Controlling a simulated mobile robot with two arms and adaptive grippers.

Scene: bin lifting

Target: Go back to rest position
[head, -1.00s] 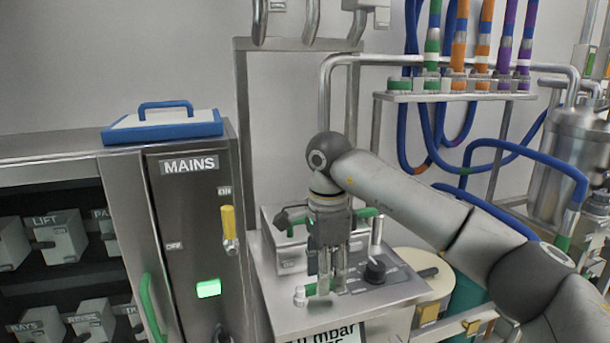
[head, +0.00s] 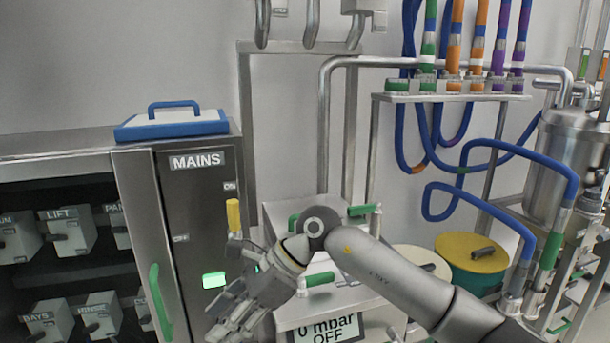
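My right arm comes in from the right, and its gripper (head: 222,318) hangs in front of the control box and the MAINS cabinet, pointing down and to the left. Its fingers look apart, with nothing seen between them. They partly overlap the lower right edge of the MAINS cabinet (head: 195,265) in the picture; I cannot tell how close they are to it. My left arm and gripper are not in view.
The control box with a "0 mbar OFF" display (head: 328,328) stands behind my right arm. The MAINS cabinet has a yellow handle (head: 233,215) and a green light (head: 214,280). A yellow-lidded drum (head: 470,252), hoses and a steel tank (head: 560,160) stand to the right.

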